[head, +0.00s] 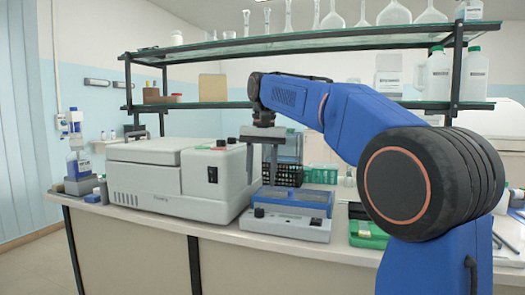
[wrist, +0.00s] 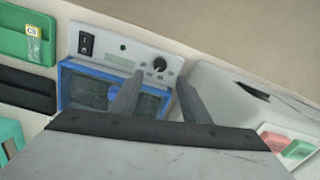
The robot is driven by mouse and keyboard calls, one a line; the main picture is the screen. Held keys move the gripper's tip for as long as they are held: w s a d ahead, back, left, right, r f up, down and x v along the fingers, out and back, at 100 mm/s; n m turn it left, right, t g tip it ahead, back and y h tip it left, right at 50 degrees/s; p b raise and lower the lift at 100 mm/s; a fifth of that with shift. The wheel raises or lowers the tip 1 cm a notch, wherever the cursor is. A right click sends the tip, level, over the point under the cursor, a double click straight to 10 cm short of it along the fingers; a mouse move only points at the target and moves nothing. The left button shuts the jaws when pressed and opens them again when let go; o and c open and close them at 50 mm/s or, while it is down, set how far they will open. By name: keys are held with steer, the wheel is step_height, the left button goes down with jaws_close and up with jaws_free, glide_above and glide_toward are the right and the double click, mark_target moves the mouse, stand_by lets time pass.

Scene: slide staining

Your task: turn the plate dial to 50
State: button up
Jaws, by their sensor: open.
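The plate is a light grey unit with a blue-framed top (head: 300,200) on the bench, and its front panel shows in the wrist view (wrist: 121,47). The dial is a round black knob with a light mark (wrist: 159,65) on that panel. It also shows as a small dark knob at the panel's left end in the head view (head: 259,212). My gripper (head: 261,176) points down above the plate's left part, with its fingers apart and empty. In the wrist view my gripper (wrist: 160,80) has its fingertips on either side of the dial; contact is not visible. The dial's reading is too small to tell.
A large grey-white instrument (head: 165,178) stands close on the plate's left. A black rocker switch (wrist: 87,44) sits on the same panel. A green tray (head: 367,234) lies to the right.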

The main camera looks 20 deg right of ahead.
step_height(320, 180, up, 8)
steer(key=shift+d, duration=0.2)
steer(key=shift+s, duration=0.2)
steer(key=s+d+f+n+t, duration=0.2)
steer(key=s+f, duration=1.4)
steer(key=f, duration=0.3)
steer(key=s+d+f+n+t, duration=0.2)
steer(key=s+d+f, duration=0.1)
steer(key=s+f, duration=1.4)
steer(key=shift+s+d+f+n+t+h, duration=0.2)
steer(key=shift+d+f+n+t+h, duration=0.15)
steer(key=shift+f, duration=0.5)
